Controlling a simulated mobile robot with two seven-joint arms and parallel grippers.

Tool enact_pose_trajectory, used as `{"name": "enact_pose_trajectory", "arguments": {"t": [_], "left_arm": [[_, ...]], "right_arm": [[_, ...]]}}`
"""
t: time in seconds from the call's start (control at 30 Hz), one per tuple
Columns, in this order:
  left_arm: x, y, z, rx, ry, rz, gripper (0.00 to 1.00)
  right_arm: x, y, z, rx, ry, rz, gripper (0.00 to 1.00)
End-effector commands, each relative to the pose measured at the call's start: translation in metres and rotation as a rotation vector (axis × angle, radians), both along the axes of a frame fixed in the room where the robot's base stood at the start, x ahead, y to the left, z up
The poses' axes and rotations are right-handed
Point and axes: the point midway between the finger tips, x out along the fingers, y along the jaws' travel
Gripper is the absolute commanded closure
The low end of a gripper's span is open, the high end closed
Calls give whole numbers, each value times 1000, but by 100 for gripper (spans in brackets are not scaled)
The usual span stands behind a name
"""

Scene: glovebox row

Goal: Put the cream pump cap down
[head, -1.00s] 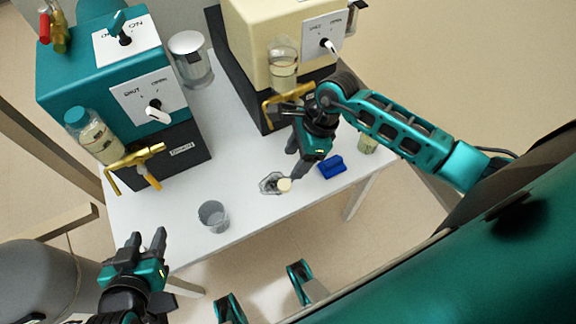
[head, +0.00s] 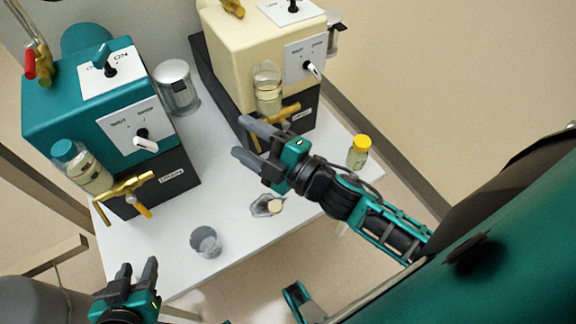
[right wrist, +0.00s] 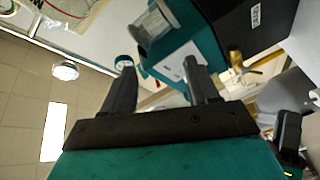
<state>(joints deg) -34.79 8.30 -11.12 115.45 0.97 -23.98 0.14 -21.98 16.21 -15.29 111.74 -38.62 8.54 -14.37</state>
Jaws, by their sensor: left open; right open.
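The cream cap (head: 275,206) is a small pale disc at a clear, irregular dish (head: 258,210) near the front of the white table; whether it rests in the dish or beside it I cannot tell. My right gripper (head: 238,136) is open and empty, raised above and behind the cap, its fingers pointing left toward the cream pump (head: 258,40). In the right wrist view nothing is between its fingers (right wrist: 158,65). A bottle (head: 267,90) hangs on the cream pump's front. My left gripper (head: 138,268) is open and empty in front of the table's left corner.
A teal pump (head: 60,105) with a teal-capped bottle (head: 82,168) and brass valve stands at the left. A clear cup (head: 206,242) stands near the front edge. A metal canister (head: 177,88) is between the pumps. A yellow-capped bottle (head: 360,152) is at the right.

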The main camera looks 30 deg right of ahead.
Motion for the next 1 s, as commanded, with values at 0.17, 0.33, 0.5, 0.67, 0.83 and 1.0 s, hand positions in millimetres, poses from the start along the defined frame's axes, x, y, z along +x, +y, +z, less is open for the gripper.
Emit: {"name": "enact_pose_trajectory", "arguments": {"t": [0.17,0.33,0.5,0.67,0.83,1.0], "left_arm": [[0,0,0,2,-1,-2,57],[0,0,0,2,-2,-3,57],[0,0,1,2,-2,-3,57],[1,0,1,2,-2,-3,57],[1,1,8,4,-3,-3,57],[2,6,35,15,-17,4,57]], "right_arm": [[-30,-35,-69,469,500,-300,41],[-67,-37,-112,731,804,-452,41],[-80,-35,-124,812,904,-495,41],[-80,-35,-124,812,904,-494,41],[-80,-36,-119,809,902,-495,41],[-84,-42,-98,800,895,-509,41]]}}
